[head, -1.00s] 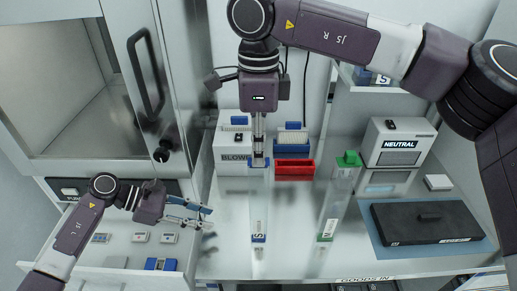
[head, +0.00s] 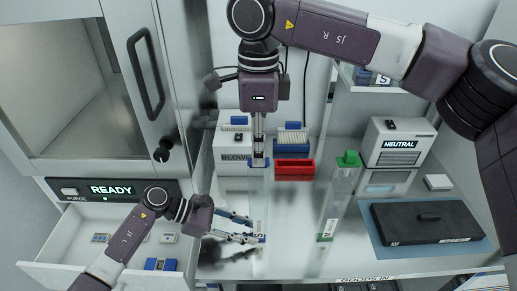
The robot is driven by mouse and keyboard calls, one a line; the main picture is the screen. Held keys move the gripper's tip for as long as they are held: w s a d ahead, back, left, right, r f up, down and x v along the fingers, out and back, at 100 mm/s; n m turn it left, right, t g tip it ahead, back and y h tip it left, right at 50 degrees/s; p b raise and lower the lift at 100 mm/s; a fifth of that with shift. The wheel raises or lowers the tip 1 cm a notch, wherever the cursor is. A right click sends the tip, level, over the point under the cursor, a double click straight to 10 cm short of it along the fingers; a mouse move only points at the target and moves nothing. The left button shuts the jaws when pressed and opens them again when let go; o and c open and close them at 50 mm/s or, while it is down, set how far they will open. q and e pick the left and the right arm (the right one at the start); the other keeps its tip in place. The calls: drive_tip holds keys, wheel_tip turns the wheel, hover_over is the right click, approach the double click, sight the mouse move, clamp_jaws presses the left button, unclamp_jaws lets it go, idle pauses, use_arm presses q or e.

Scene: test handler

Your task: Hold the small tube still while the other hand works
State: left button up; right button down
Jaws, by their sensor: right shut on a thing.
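A tall clear tube with blue ends (head: 258,190) hangs upright under my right gripper (head: 258,160), which is shut on its blue top end. My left gripper (head: 246,227) is open at the tube's lower end, by the blue label. Its two fingers are spread one above the other, with their tips close to the tube. I cannot tell whether they straddle it or touch it. A second clear tube with a green cap (head: 347,160) stands to the right on the bench, slightly tilted in the picture.
A red tray (head: 295,171) and a blue rack (head: 291,146) stand behind the tubes. A black case (head: 428,222) lies on a blue mat at right. An open drawer (head: 110,268) with small parts is at lower left, beneath a READY panel (head: 112,189). A cabinet (head: 75,80) stands at upper left.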

use_arm(q)
drive_tip(key=shift+d+f, duration=0.35)
drive_tip(key=shift+d, duration=0.25)
clamp_jaws()
idle(0.7)
